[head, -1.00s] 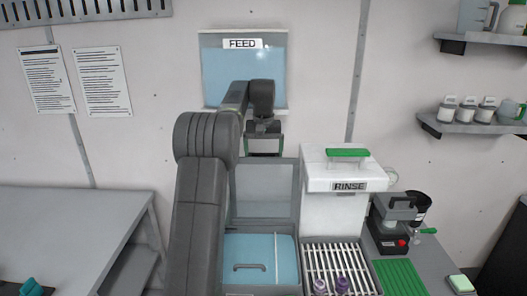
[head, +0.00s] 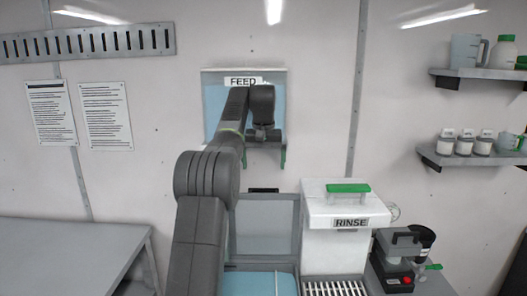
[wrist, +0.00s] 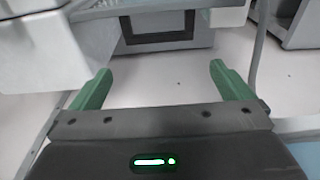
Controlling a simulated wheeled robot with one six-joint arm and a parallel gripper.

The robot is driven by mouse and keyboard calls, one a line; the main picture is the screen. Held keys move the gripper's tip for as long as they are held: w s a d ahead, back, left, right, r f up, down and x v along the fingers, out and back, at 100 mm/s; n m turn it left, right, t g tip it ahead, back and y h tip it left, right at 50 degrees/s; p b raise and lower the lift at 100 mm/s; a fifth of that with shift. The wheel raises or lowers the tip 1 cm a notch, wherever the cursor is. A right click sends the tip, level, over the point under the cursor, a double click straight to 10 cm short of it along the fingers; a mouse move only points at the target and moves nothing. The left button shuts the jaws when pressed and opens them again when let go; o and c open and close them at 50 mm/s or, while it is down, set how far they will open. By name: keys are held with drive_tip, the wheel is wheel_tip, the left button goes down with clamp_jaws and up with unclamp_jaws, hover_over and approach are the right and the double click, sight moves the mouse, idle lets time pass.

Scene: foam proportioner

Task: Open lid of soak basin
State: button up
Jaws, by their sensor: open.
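The soak basin (head: 262,267) is a grey-rimmed box with blue inside, at the bottom centre of the head view, cut off by the frame edge. Its lid (head: 264,226), a grey-framed panel, stands upright at the back of the basin. A dark handle (head: 263,190) shows at the lid's top edge. My gripper (head: 264,162) is above the lid and apart from it, in front of the FEED tank. In the wrist view my gripper (wrist: 163,85) has its green fingers spread wide with nothing between them.
The white RINSE box (head: 338,238) with a green handle stands right of the lid. A slatted rack (head: 338,289) lies in front of it. The FEED tank (head: 214,122) hangs on the wall behind my gripper. A bare grey table (head: 75,258) is at the left.

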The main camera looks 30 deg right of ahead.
drive_tip(key=shift+s+a+r, duration=0.1)
drive_tip(key=shift+s+r, duration=0.05)
drive_tip(key=shift+r, duration=0.95)
drive_tip(key=shift+s+a+r, duration=0.1)
drive_tip(key=shift+r, duration=0.95)
drive_tip(key=shift+f, duration=0.1)
wheel_tip(320, 180, down, 13)
drive_tip(key=w+d, duration=0.1)
drive_tip(key=shift+w+f, duration=0.2)
drive_tip(key=shift+w, duration=0.05)
wheel_tip(320, 180, up, 14)
drive_tip(key=s, duration=0.1)
wheel_tip(320, 180, down, 13)
drive_tip(key=s+a, duration=0.1)
drive_tip(key=s, duration=0.1)
drive_tip(key=shift+a+f, duration=0.2)
drive_tip(key=shift+a, duration=0.2)
idle(0.5)
